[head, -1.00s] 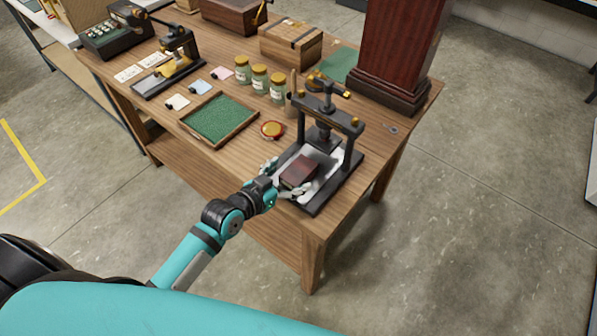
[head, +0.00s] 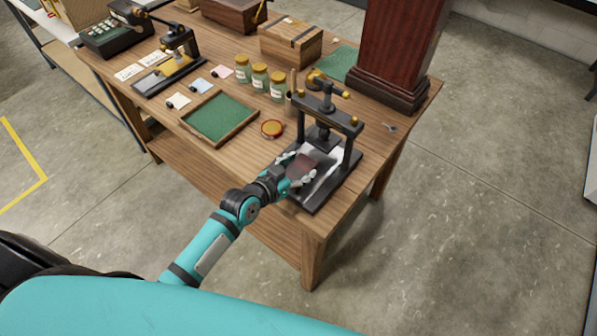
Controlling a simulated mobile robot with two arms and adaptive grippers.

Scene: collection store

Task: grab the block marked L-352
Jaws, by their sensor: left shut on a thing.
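A dark reddish-brown block (head: 305,164) is in the black screw press (head: 329,120), over its pale bed at the table's front right. My left gripper (head: 298,172) reaches in from the front left and is shut on this block, one finger on each side. Part of the block is hidden by the gripper. No marking can be read on it, so I cannot tell whether it is L-352. I cannot tell whether the block touches the press bed. My right gripper is not in view.
The press's uprights and crossbar stand close around the gripper. A green-lined tray (head: 220,118), a round amber-topped lid (head: 272,129) and several jars (head: 260,78) stand to the left. A dark red column (head: 395,50) stands behind.

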